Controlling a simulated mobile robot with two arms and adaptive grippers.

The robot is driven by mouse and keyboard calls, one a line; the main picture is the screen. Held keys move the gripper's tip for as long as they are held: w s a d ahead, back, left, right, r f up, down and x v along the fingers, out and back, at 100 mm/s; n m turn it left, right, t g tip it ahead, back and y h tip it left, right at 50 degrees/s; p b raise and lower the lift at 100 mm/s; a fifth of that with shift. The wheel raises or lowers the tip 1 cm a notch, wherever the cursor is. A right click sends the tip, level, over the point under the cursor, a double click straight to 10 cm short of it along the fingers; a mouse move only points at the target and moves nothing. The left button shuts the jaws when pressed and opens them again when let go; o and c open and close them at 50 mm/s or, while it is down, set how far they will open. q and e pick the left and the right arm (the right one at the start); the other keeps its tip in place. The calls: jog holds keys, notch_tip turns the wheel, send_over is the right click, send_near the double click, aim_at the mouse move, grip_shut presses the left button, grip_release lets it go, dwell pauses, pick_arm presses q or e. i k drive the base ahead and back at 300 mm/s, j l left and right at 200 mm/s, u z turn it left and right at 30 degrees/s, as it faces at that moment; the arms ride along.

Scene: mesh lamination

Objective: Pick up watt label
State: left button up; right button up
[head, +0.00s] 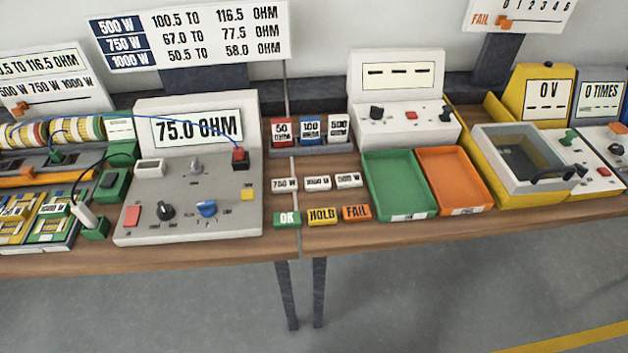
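Three small white watt labels lie in a row on the wooden bench, between the ohm meter and the green tray. The left one reads 750 W (284,184), the middle one looks like 1000 W (317,183), and the right one (348,180) looks like 500 W, though its print is small. The ohm meter (188,185) shows 75.0 OHM. The wall chart (187,35) lists 67.0 to 77.5 ohm beside 750 W. Neither of my grippers is in the head view.
Green OK (287,219), yellow HOLD (323,215) and orange FAIL (356,213) tags lie in front of the labels. Red, blue and white blocks (310,130) stand behind. Empty green (401,184) and orange (454,180) trays sit to the right.

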aim_at(288, 186)
jog(key=u, duration=1.55)
jog(key=z, duration=1.3)
jog(key=l+u, duration=0.35)
jog(key=i+l+u, duration=0.1)
jog(key=l+u, duration=0.65)
jog(key=k+j, duration=0.05)
jog(key=j, duration=0.05)
